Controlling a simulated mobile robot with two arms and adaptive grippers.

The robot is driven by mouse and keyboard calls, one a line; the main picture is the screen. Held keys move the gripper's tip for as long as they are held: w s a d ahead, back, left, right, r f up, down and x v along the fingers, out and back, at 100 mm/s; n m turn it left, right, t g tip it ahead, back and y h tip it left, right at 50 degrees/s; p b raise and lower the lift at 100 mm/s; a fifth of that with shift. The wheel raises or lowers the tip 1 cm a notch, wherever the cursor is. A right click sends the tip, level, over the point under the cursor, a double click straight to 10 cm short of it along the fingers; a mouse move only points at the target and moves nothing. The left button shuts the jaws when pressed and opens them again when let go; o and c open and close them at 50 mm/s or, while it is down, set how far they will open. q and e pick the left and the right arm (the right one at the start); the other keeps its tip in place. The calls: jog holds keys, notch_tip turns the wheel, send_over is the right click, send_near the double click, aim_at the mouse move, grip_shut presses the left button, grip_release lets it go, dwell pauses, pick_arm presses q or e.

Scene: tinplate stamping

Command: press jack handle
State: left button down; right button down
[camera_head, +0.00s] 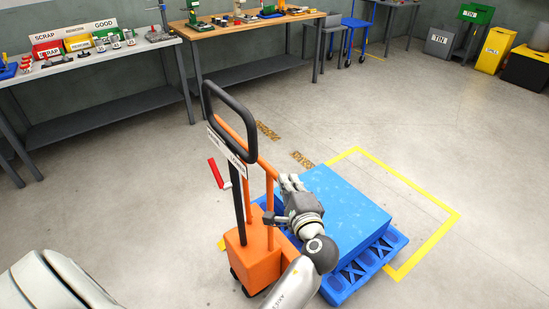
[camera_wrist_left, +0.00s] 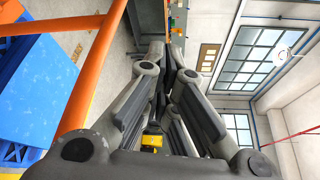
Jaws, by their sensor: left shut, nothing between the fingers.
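The orange pallet jack (camera_head: 252,258) stands upright in the middle of the head view. Its black loop handle (camera_head: 206,100) rises at the top, with a white label plate across the front. A red lever (camera_head: 215,172) sticks out left of the column; how it joins the jack is hard to see. My left gripper (camera_head: 290,182) is just right of the jack's orange bars, below the handle loop, shut and empty. In the left wrist view its fingers (camera_wrist_left: 174,50) are together, with an orange bar (camera_wrist_left: 88,85) to their left. My right gripper is not in view.
A blue block (camera_head: 345,205) sits on a blue pallet (camera_head: 358,275) right of the jack, inside a yellow floor outline (camera_head: 425,190). Benches (camera_head: 100,55) with bins line the back left. Coloured containers (camera_head: 495,48) stand far right. Floor left of the jack is clear.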

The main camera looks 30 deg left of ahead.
pick_arm(q)
jog(key=shift+s, duration=0.1)
jog(key=r+p+x, duration=0.1)
jog(key=p+x, duration=0.2)
jog(key=x, duration=0.7)
jog(key=s, duration=0.1)
jog(key=s+a+p, duration=0.1)
jog(key=s, duration=0.1)
jog(key=shift+s+a+p, duration=0.15)
jog(key=shift+a+p, duration=0.25)
